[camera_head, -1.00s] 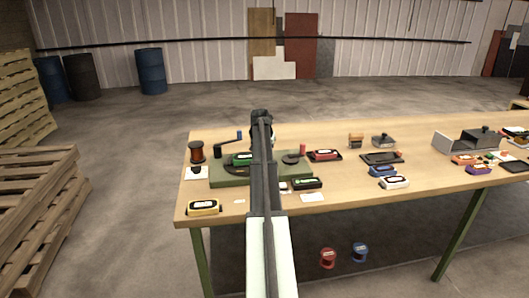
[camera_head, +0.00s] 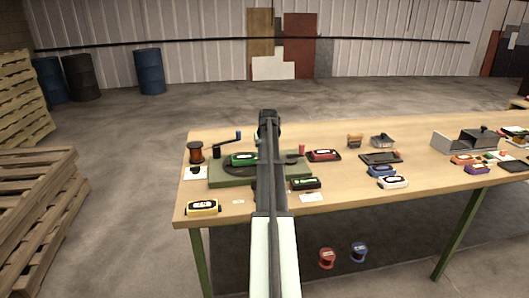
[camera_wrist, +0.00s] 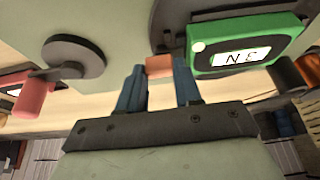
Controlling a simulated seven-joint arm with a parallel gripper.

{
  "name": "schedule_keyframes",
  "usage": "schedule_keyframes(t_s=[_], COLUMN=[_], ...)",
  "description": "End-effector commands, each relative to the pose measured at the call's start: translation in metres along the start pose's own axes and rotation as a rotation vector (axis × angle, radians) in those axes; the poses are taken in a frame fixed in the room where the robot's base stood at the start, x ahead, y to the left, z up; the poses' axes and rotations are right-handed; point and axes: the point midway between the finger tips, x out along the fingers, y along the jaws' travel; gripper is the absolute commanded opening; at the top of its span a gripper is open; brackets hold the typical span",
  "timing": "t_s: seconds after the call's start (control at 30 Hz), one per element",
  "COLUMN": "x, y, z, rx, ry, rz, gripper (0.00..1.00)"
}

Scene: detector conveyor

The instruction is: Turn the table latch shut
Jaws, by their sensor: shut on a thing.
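In the wrist view, my gripper (camera_wrist: 159,67) has its two blue fingers shut on a small red-orange block (camera_wrist: 159,66) beside the rim of a dark round plate (camera_wrist: 176,32). A green device (camera_wrist: 245,47) with a white label sits on that plate; it also shows in the head view (camera_head: 242,159). A grey disc (camera_wrist: 73,54) with a red handle (camera_wrist: 35,97) stands on the same base, apart from the fingers. I cannot tell which of these parts is the latch. In the head view, my arm hides the fingers and the block.
The green base (camera_head: 220,178) lies on the wooden table (camera_head: 330,216). A yellow device (camera_head: 203,208) lies in front, and a red one (camera_head: 322,155) lies to the right.

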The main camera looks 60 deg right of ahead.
Motion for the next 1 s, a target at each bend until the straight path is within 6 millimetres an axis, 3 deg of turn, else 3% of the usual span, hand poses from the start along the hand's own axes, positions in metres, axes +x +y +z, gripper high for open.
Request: schedule_keyframes(t_s=[0.23, 0.27, 0.5, 1.0], x=[-0.0001, -0.0001, -0.0001, -0.0002], y=[0.0002, 0.0002, 0.0001, -0.0014], z=[0.0002, 0.0002, 0.0002, 0.0005], rx=[-0.002, -0.002, -0.001, 0.077], ry=[0.000, 0.000, 0.000, 0.000], rz=[0.001, 0.001, 0.001, 0.033], gripper=[0.04, 0.36, 0.59, 0.60])
